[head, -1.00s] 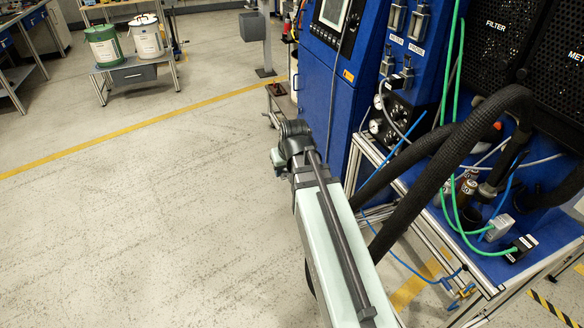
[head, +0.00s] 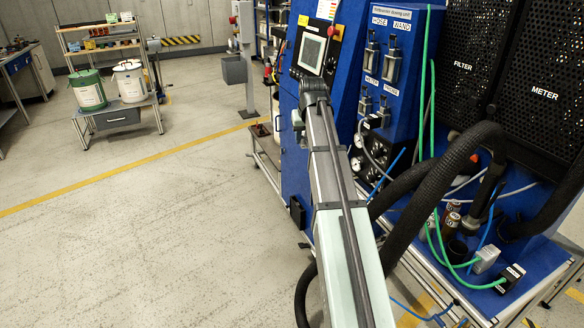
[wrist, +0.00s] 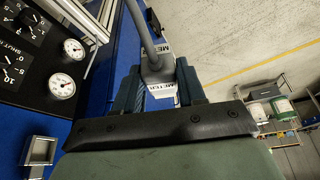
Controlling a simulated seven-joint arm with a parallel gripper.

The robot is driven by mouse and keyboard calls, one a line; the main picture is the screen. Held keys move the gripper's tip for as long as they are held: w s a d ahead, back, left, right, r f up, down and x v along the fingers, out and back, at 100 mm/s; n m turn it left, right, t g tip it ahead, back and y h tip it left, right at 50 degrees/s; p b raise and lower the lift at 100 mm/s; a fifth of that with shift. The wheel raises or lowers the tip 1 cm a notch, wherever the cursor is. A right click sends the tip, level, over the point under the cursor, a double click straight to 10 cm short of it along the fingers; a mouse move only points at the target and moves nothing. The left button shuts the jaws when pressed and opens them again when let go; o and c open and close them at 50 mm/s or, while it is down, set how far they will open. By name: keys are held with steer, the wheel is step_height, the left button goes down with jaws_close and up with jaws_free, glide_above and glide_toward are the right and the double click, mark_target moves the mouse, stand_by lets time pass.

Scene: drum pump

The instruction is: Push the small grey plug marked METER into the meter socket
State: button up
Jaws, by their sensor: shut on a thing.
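The small grey plug marked METER (wrist: 157,72) is between the fingers of my gripper (wrist: 160,88) in the wrist view. Its grey cable runs up out of the picture. Its white label faces the camera. In the head view my arm reaches to the blue cabinet, and its forward end hides the gripper and plug. The meter socket (head: 365,104) appears as the lower left metal housing under the METER label on the blue panel, right of my arm's end. A square metal housing (wrist: 38,151) shows at lower left in the wrist view; I cannot read its label.
A black panel with dials and round gauges (wrist: 62,86) is at left in the wrist view. Thick black hoses (head: 440,170) loop close to my arm. A grey plug (head: 487,259) and a black plug (head: 511,278) on green cables lie on the blue shelf.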

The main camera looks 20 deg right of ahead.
steer(key=w+d+r+m+h, duration=0.2)
steer(key=w+d+r+m, duration=0.3)
steer(key=d+r+m, duration=0.15)
steer(key=s+d+m+g+h, duration=0.1)
steer(key=s+d+m+g, duration=0.2)
steer(key=d+m, duration=0.5)
steer(key=shift+r+g, duration=0.25)
steer(key=shift+g, duration=0.35)
steer(key=shift+m, duration=0.25)
steer(key=shift+d, duration=2.65)
stand_by(3.1)
